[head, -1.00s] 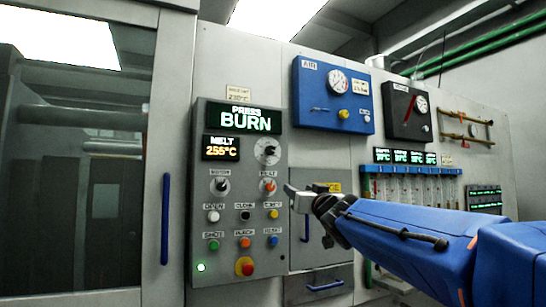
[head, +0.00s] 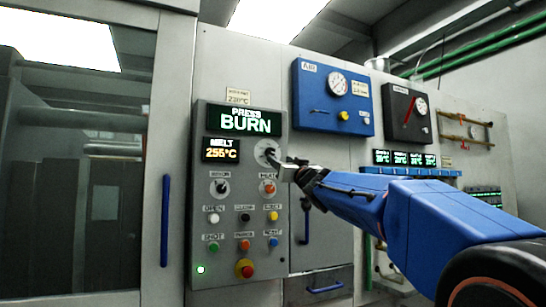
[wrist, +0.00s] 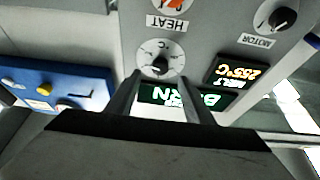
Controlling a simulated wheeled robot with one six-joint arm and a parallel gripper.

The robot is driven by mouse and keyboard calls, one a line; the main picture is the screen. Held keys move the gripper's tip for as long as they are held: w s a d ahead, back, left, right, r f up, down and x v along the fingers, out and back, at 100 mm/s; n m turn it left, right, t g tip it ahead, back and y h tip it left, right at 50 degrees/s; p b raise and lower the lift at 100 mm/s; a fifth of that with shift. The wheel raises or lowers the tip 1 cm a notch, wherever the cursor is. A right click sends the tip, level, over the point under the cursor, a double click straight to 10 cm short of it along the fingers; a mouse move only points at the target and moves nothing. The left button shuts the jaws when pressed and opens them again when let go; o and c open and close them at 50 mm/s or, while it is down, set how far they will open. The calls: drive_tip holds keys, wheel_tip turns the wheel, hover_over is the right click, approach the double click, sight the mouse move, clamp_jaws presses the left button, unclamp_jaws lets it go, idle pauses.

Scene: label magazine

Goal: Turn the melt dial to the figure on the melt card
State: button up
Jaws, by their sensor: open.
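The melt dial (head: 267,152) is a round white dial with a dark knob, at the upper right of the grey press panel. The melt display (head: 221,150) left of it reads 255°C in orange. The melt card (head: 237,96) is a small pale card above the panel; its figure is too blurred to read surely. My gripper (head: 279,163) is open, just at the lower right of the dial in the head view. In the wrist view the dial (wrist: 161,57) shows upside down between and just beyond the fingertips (wrist: 160,76). I cannot tell whether they touch the knob.
The press display (head: 245,120) reads BURN. Below the dial are the heat knob (head: 268,187), the motor knob (head: 220,187) and several coloured buttons. A red stop button (head: 245,268) is at the bottom. A blue air panel (head: 333,97) stands at the right.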

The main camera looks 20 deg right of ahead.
sight(273, 155)
drive_tip(key=x, duration=0.7)
drive_tip(key=shift+w+r, duration=0.15)
drive_tip(key=shift+w, duration=0.15)
drive_tip(key=c, duration=1)
drive_tip(key=shift+c, duration=0.2)
